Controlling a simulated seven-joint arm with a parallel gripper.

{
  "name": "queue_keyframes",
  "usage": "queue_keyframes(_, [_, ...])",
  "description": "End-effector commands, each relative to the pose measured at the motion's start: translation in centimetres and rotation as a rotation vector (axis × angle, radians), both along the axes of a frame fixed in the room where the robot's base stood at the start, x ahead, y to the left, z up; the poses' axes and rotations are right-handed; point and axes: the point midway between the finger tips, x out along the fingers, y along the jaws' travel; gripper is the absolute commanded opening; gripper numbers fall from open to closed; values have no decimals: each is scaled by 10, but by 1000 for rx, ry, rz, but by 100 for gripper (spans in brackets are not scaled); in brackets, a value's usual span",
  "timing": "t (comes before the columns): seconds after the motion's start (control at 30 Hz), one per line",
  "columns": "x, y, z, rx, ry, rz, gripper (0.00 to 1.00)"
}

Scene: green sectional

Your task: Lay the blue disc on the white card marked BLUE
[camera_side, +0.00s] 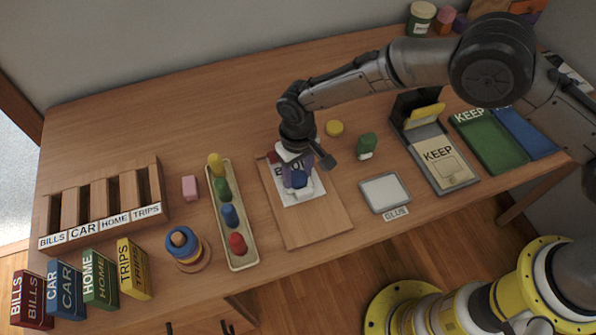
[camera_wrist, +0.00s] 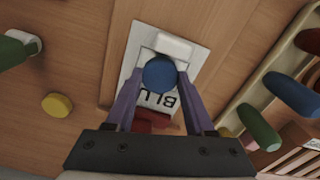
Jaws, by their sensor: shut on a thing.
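I cannot tell whether the disc touches the card. A white block-like piece (camera_wrist: 174,46) shows right beside the disc.
A red piece (camera_side: 272,157) lies at the board's (camera_side: 321,229) back edge. A yellow disc (camera_side: 334,128) and a green piece with a white base (camera_side: 366,146) stand to the right. A peg tray (camera_side: 242,258) is close on the left, a glue pad (camera_side: 384,193) on the right.

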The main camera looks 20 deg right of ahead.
Motion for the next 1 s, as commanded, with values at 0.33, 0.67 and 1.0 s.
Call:
queue_keyframes(0.33, [0, 0, -3, 0, 1, 0, 84])
queue_keyframes(0.67, [0, 0, 4, 1, -2, 0, 84])
queue_keyframes(1.0, [1, 0, 66, 3, -2, 0, 84])
